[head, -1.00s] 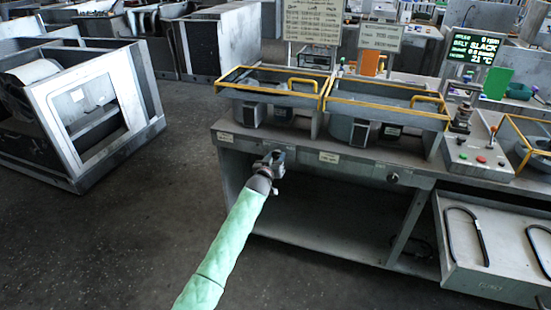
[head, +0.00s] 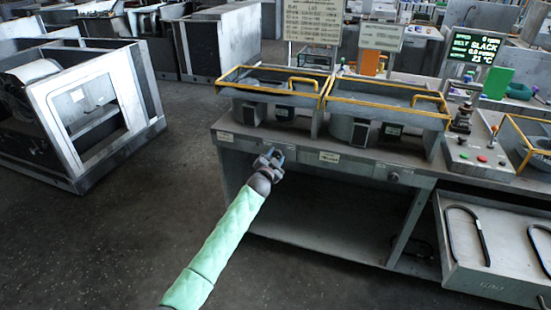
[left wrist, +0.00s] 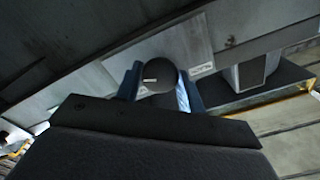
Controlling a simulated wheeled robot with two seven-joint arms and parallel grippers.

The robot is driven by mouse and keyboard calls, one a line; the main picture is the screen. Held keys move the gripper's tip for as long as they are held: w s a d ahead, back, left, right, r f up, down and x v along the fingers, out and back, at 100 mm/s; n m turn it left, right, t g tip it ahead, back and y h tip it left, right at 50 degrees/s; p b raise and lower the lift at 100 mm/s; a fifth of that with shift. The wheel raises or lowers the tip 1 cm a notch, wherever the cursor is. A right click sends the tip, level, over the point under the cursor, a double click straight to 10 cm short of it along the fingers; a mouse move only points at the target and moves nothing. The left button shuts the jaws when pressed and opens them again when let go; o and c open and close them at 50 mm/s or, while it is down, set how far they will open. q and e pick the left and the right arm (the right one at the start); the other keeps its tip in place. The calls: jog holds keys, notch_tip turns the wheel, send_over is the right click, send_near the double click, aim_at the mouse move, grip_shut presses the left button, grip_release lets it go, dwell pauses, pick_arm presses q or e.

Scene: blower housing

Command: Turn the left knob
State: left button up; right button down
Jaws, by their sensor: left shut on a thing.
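The left knob (left wrist: 158,76) is a dark round knob with a short white mark on its face, seen in the left wrist view. It is on the front edge of the grey bench. My left gripper (head: 274,156) is at that front edge in the head view and hides the knob there. In the left wrist view its blue fingers (left wrist: 131,80) stand on both sides of the knob, shut on it. A second small knob (head: 393,177) sits farther right on the same bench front. My right gripper is out of view.
The grey bench (head: 300,152) carries two bins with yellow rails (head: 385,111). A control panel (head: 474,150) with buttons and a lit display (head: 478,46) stands at right. A drawer (head: 490,262) with black handles juts out at lower right. Floor at left is open.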

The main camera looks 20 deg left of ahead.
pick_arm(q)
jog(key=shift+m, duration=0.5)
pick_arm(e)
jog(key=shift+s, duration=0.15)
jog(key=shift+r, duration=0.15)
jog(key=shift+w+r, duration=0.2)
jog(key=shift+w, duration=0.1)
pick_arm(q)
jog(key=o, duration=1)
jog(key=shift+c, duration=0.2)
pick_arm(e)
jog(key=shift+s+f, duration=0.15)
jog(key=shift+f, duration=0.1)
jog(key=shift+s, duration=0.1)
